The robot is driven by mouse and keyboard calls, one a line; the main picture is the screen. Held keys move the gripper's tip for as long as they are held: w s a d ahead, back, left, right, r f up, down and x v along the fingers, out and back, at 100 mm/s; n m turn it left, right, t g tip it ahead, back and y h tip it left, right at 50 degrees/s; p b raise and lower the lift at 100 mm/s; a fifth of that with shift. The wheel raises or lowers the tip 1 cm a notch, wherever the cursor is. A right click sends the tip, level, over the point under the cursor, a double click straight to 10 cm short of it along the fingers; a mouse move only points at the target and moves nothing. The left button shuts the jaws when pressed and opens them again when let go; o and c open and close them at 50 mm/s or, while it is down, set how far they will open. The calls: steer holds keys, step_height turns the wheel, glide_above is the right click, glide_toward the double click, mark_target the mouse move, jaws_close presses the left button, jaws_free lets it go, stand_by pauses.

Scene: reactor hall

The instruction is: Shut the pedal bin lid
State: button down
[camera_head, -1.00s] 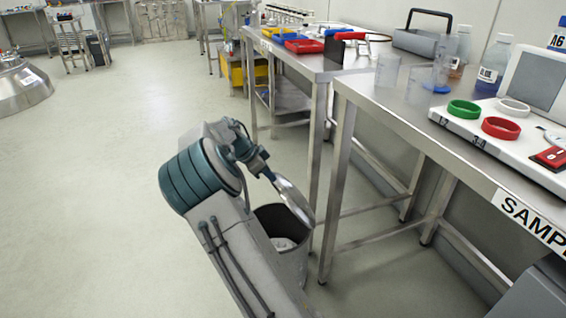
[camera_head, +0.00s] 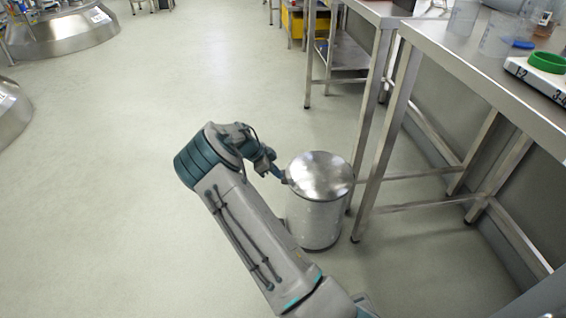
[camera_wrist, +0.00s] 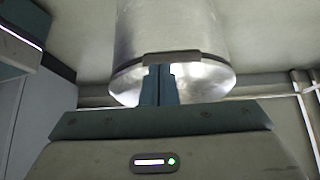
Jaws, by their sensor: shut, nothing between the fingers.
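The pedal bin (camera_head: 315,222) is a brushed-metal cylinder standing upright on the floor beside the bench legs. Its round shiny lid (camera_head: 320,174) lies flat across the top, and no opening shows in the head view. My gripper (camera_head: 283,177) is shut and empty at the left edge of the lid. In the wrist view the shut fingers (camera_wrist: 158,74) are in front of a small tab on the rim, with the bin body (camera_wrist: 170,28) behind. I cannot tell whether the fingertips touch the lid. The bin's inside is hidden, and no pedal shows.
Steel bench legs (camera_head: 386,130) stand close to the bin's right. A second bench with a yellow crate (camera_head: 295,24) under it is farther back. The pale floor (camera_head: 120,170) on the left is clear, with steel vessels (camera_head: 62,32) at the far left.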

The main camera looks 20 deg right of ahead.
steer(key=shift+h, duration=0.7)
steer(key=f, duration=0.1)
steer(key=f+b, duration=0.1)
steer(key=f, duration=0.2)
steer(key=shift+s+a+f, duration=0.2)
steer(key=shift+a+f, duration=0.05)
steer(key=shift+f, duration=0.05)
steer(key=shift+b, duration=0.3)
steer(key=p+v, duration=0.6)
steer(key=v, duration=0.9)
steer(key=shift+w+r, duration=0.3)
steer(key=shift+r, duration=0.2)
steer(key=shift+d, duration=0.1)
